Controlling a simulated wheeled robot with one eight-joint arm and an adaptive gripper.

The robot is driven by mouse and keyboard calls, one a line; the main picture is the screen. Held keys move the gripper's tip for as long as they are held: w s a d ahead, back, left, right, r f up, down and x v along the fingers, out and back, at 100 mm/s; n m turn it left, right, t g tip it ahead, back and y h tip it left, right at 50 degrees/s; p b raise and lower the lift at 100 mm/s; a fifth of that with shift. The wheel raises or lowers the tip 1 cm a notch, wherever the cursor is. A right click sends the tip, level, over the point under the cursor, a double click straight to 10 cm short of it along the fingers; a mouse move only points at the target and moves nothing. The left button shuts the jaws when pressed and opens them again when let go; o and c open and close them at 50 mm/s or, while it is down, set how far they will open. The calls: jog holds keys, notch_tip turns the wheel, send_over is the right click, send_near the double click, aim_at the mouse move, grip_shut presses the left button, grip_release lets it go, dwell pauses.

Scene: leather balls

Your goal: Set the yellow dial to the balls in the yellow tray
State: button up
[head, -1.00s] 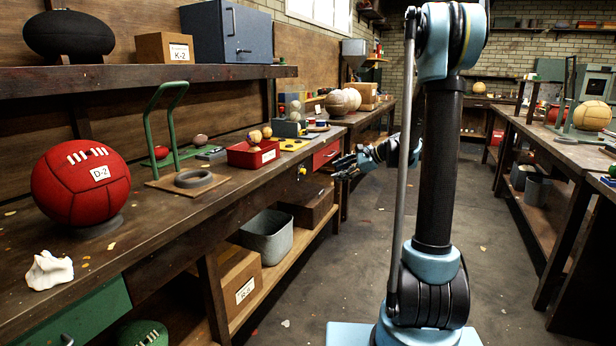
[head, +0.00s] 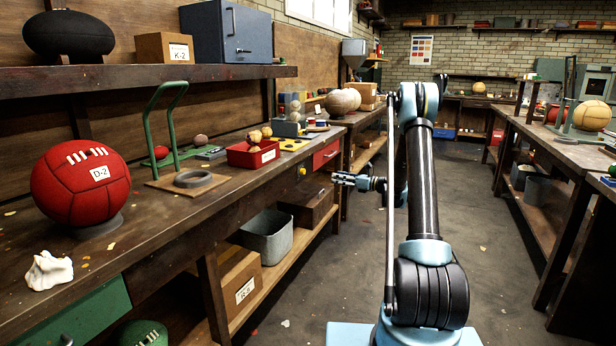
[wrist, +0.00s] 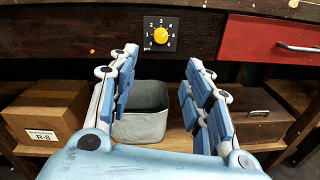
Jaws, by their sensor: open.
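The yellow dial (wrist: 161,36) sits on a black plate with white numerals, on the bench front in the wrist view. Its pointer setting is too small to read surely. The dial also shows as a yellow spot in the head view (head: 301,171). My gripper (wrist: 162,60) is open and empty, its fingers spread below and to either side of the dial, apart from it. In the head view my gripper (head: 338,179) points left toward the bench front. The yellow tray (head: 291,145) lies on the bench top with dark round spots; I cannot tell its balls.
A red tray (head: 253,155) with several tan balls stands left of the yellow tray. A red drawer (wrist: 268,38) with a metal handle is right of the dial. A grey bin (wrist: 146,122) and boxes stand on the shelf below.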

aim_at(303, 172)
jog(key=x, duration=1.7)
jog(key=shift+a, duration=0.2)
jog(key=shift+w, duration=0.15)
jog(key=shift+c, duration=0.2)
grip_shut()
